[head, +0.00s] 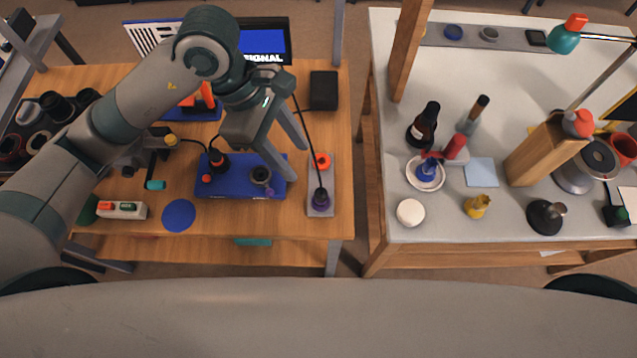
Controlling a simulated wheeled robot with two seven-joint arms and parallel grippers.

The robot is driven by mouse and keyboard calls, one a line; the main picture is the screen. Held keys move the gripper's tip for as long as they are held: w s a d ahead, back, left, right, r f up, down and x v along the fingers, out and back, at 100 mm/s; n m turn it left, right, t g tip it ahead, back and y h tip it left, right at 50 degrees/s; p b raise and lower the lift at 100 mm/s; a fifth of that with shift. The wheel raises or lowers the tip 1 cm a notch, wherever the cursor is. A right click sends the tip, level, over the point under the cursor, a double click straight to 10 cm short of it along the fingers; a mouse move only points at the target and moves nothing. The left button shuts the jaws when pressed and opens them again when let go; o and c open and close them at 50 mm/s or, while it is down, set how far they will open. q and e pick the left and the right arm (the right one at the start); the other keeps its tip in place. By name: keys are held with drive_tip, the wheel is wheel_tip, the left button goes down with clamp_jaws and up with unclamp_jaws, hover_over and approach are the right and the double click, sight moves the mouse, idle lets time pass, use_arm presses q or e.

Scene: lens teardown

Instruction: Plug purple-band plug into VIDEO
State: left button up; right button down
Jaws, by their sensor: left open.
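A dark plug with a purple band (321,200) stands at the near end of a narrow grey strip (318,181), its black cable running up and back towards the monitor. My left gripper (287,160) is open and empty. It hangs above the right part of a blue box (232,188), to the left of the purple-band plug and apart from it. On the box, a dark plug with a red band (217,158) and a grey round fitting (261,175) show. No VIDEO label is readable. My right gripper is not in view.
A monitor (264,41) with a blue screen reading "SIGNAL" stands behind. An orange round piece (321,161) is on the strip. A blue disc (179,215) and a small switch box (122,210) lie to the left. A second table (440,226) with bottles stands right, across a gap.

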sight(323, 193)
use_arm(q)
drive_tip(key=p+x, duration=0.3)
drive_tip(key=x, duration=1.1)
drive_tip(key=shift+s+d+f+p, duration=0.1)
drive_tip(key=shift+d+f+p, duration=0.1)
drive_tip(key=shift+p, duration=0.1)
clamp_jaws()
drive_tip(key=c, duration=0.9)
unclamp_jaws()
clamp_jaws()
drive_tip(key=shift+r, duration=0.45)
drive_tip(key=shift+a+r+p, duration=0.1)
drive_tip(key=shift+r+p, duration=0.2)
